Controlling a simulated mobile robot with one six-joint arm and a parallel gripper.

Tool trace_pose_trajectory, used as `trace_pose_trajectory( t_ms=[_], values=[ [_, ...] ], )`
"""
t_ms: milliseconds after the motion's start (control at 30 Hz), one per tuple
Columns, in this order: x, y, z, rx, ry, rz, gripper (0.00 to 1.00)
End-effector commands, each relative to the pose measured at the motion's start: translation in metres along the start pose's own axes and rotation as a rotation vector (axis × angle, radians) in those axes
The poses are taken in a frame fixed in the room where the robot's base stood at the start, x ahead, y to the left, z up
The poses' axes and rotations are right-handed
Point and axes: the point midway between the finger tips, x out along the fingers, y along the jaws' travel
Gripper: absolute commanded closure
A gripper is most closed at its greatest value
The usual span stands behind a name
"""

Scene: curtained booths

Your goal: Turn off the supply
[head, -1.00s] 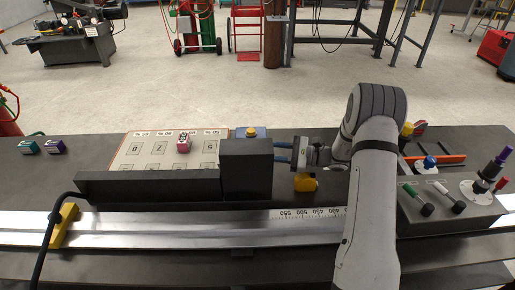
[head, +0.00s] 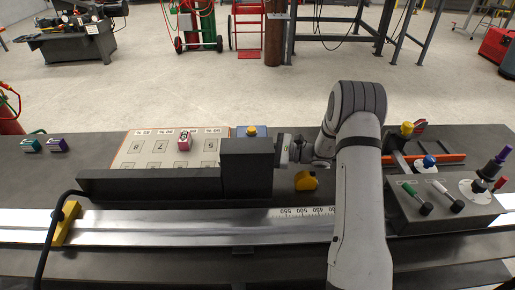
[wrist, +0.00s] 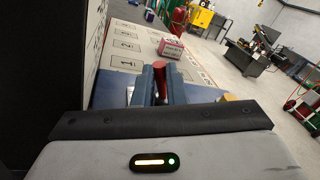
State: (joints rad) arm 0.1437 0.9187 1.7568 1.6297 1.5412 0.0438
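A red handle-like piece (wrist: 160,72) stands upright between the two blue-grey fingers of my gripper (wrist: 160,85) in the wrist view. I cannot tell whether the fingers press on it. A blue surface (wrist: 117,90) lies beneath. In the head view my gripper reaches left behind the dark block (head: 246,167), which hides the fingertips and the red piece. A blue box with a yellow button (head: 252,131) shows just behind that block. No label reading "supply" is legible.
A numbered board (head: 130,152) holds a red-and-white block (head: 184,141). To the right are a lever box (head: 440,207) and an orange-red rail (head: 440,158). A yellow piece (head: 306,181) sits below my gripper. The left bench top is mostly free.

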Motion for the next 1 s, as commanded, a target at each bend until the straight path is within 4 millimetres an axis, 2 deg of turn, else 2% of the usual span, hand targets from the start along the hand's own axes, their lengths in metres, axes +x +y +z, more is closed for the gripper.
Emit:
trace_pose_trajectory(
  t_ms=[133, 267, 300, 567, 767, 1000],
  values=[
    [0.000, 0.000, 0.000, 0.000, 0.000, 0.000, 1.00],
    [-0.001, 0.000, 0.000, 0.000, 0.000, -0.001, 1.00],
    [0.006, 0.001, 0.000, 0.000, 0.001, -0.003, 1.00],
    [-0.001, -0.002, 0.001, 0.039, 0.009, 0.002, 1.00],
    [-0.002, -0.009, 0.002, 0.146, 0.031, 0.009, 1.00],
    [-0.001, -0.018, 0.000, 0.349, 0.072, 0.025, 1.00]
  ],
)
